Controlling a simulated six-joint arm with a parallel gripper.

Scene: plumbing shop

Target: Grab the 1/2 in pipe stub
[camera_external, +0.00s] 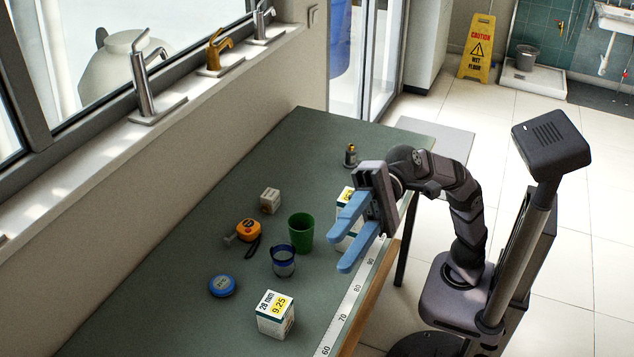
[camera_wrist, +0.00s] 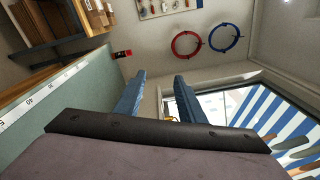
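My gripper (camera_external: 340,249) is open, its two blue fingers apart with nothing between them, held above the right side of the green table. In the wrist view my gripper (camera_wrist: 160,76) points across the room, not down at the table top. I cannot make out a marked 1/2 in pipe stub. A small grey fitting with a brass top (camera_external: 350,156) stands upright toward the table's far end, beyond my gripper. A green open cylinder or cup (camera_external: 300,233) stands left of my fingers, and a clear cup with a dark blue rim (camera_external: 284,262) stands just in front of it.
The table (camera_external: 170,270) also holds an orange tape measure (camera_external: 248,231), a pale block (camera_external: 270,201), a blue disc (camera_external: 222,286) and a labelled box (camera_external: 275,314). Another box (camera_external: 345,200) is partly hidden behind my gripper. A ruler strip (camera_external: 356,295) runs along the right edge.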

